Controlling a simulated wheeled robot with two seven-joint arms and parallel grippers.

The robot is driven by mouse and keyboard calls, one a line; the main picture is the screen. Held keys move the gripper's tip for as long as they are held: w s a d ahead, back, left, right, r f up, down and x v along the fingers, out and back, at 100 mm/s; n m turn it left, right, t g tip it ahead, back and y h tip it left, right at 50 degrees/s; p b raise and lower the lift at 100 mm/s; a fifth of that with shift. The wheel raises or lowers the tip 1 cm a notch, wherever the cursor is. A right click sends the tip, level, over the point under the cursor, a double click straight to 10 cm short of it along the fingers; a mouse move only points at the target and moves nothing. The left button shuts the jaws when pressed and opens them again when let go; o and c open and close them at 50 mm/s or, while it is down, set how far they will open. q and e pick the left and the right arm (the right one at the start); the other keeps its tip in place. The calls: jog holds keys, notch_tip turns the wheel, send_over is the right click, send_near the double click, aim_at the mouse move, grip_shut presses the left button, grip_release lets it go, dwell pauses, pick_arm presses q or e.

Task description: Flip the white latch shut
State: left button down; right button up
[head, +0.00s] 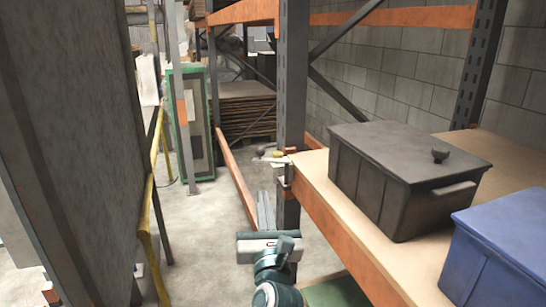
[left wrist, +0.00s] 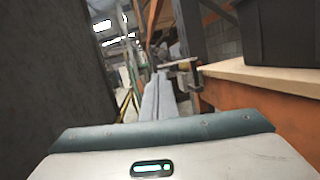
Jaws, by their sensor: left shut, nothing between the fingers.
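The white latch (head: 271,158) is a small light bar with a brass-coloured knob. It sticks out to the left from the dark rack post, near the left end of the shelf. It also shows in the left wrist view (left wrist: 176,65), just above and right of my fingertips. My left gripper (head: 264,197) is shut and empty, its grey fingers pointing away from me, below the latch in the head view. In the left wrist view its fingertips (left wrist: 159,76) look close to the latch's left end; I cannot tell the depth between them. My right gripper is not in view.
A wooden shelf (head: 318,192) with an orange beam runs along the right. It holds a black lidded bin (head: 373,190) and a blue bin (head: 490,262). A large grey panel (head: 85,120) stands close on the left. The floor between them is open.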

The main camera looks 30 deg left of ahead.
pick_arm(q)
jog(key=shift+d+r+n+h, duration=0.3)
jog(key=shift+r+n+h, duration=0.1)
jog(key=shift+r, duration=0.1)
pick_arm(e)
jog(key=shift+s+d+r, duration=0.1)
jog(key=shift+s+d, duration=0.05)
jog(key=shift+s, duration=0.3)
pick_arm(q)
jog(key=shift+w+r, duration=0.1)
jog(key=shift+w, duration=0.1)
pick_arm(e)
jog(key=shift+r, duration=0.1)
pick_arm(q)
jog(key=p, duration=0.6)
send_near(261, 155)
jog(key=x, duration=0.5)
jog(key=shift+w+a+r, duration=0.1)
jog(key=shift+a+r, duration=0.1)
jog(key=shift+w+a, duration=0.35)
jog(key=shift+w, duration=0.05)
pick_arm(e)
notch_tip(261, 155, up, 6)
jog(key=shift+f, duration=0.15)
pick_arm(q)
jog(key=shift+w, duration=0.15)
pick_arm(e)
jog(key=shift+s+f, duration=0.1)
